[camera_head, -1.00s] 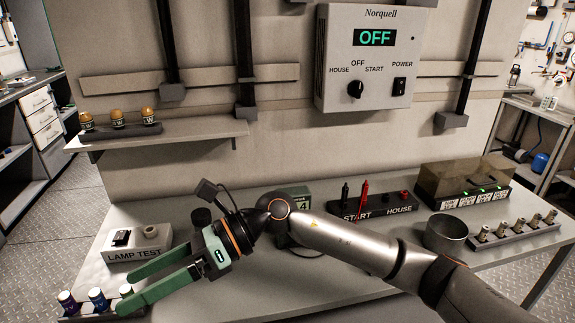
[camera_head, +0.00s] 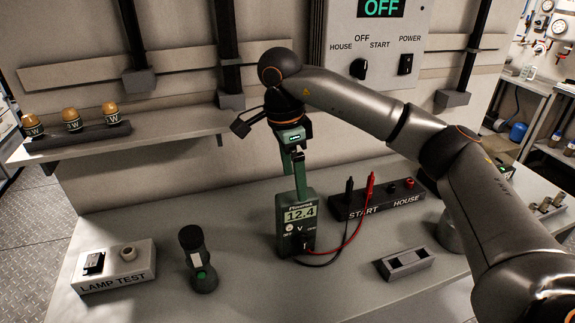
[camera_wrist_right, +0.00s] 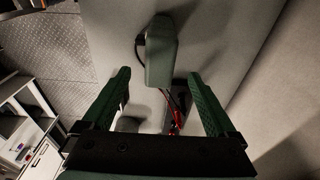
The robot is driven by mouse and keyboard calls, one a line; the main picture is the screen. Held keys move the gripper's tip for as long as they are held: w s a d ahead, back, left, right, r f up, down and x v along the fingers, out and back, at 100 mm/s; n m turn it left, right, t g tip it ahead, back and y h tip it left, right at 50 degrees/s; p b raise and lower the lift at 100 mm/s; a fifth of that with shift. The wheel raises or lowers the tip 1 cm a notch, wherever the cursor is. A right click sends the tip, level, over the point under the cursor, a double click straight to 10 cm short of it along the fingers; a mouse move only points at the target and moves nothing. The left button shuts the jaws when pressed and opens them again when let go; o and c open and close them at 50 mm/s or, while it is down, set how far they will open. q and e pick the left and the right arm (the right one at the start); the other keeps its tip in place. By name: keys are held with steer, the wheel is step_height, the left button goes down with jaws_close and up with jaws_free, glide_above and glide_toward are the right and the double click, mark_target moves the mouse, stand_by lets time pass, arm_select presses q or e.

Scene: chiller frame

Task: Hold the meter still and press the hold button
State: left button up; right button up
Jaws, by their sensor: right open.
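The meter (camera_head: 297,243) stands upright on the bench in the head view, its display reading 12.4. A small round pale button (camera_head: 289,227) shows on its face; I cannot read its label. Red and black leads run from its lower front to the probes at the right. My right gripper (camera_head: 299,185) points down just above and behind the meter's top, open. In the right wrist view the meter (camera_wrist_right: 161,50) shows between and beyond the spread fingers (camera_wrist_right: 159,76); contact cannot be told. My left gripper is not in view.
A dark green flashlight-like object (camera_head: 197,260) stands left of the meter, beside the lamp test box (camera_head: 118,275). The START/HOUSE terminal block (camera_head: 375,200) is close on the right. A small grey slotted holder (camera_head: 404,265) lies front right. Bench before the meter is clear.

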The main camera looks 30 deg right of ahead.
mark_target(298, 213)
steer(key=f, duration=0.6)
steer(key=d+f, duration=0.1)
steer(key=f, duration=0.2)
steer(key=shift+s+p, duration=0.2)
steer(key=shift+p, duration=0.2)
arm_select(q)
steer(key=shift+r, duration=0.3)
arm_select(e)
steer(key=shift+d+f, duration=0.1)
steer(key=shift+f, duration=0.7)
jaws_close()
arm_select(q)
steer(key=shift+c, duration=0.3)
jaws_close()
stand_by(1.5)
